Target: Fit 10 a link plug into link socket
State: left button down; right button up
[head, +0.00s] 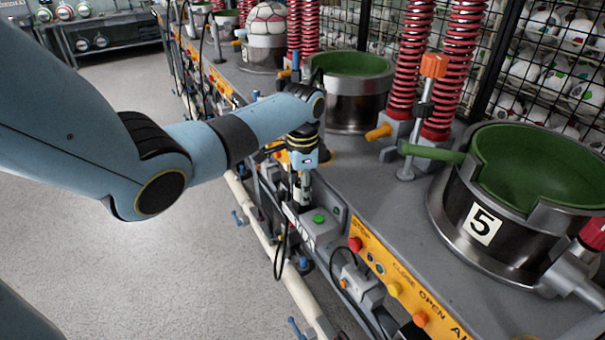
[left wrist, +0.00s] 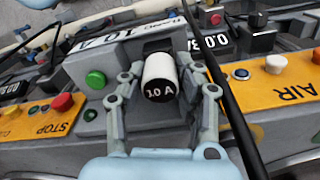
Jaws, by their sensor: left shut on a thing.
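In the left wrist view, the link plug (left wrist: 160,78) is a white cylinder whose black end face reads "10 A" and faces the camera. My left gripper (left wrist: 168,88) has its two grey fingers closed on the plug's sides. Beyond the plug is a grey box (left wrist: 95,108) with a dark opening (left wrist: 158,46), likely the link socket, and a "10 A" label. The plug's far end overlaps this dark area; I cannot tell whether it is inside. In the head view, my left gripper (head: 303,192) points down beside the grey box (head: 312,234); the plug is hard to make out there. My right gripper is out of view.
A black cable (left wrist: 222,90) crosses close to the right finger. A green button (left wrist: 96,80) sits left of the plug. Yellow panels with STOP, CLOSE and OPEN buttons (head: 395,290) line the bench front. A green-lined press pot marked 5 (head: 484,224) stands right. The floor (head: 150,270) is open.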

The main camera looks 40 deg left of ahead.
pick_arm(q)
jog(key=shift+f, duration=0.3)
jog(key=c, duration=0.9)
grip_release()
notch_tip(320, 180, up, 12)
jog(key=shift+s+f, duration=0.1)
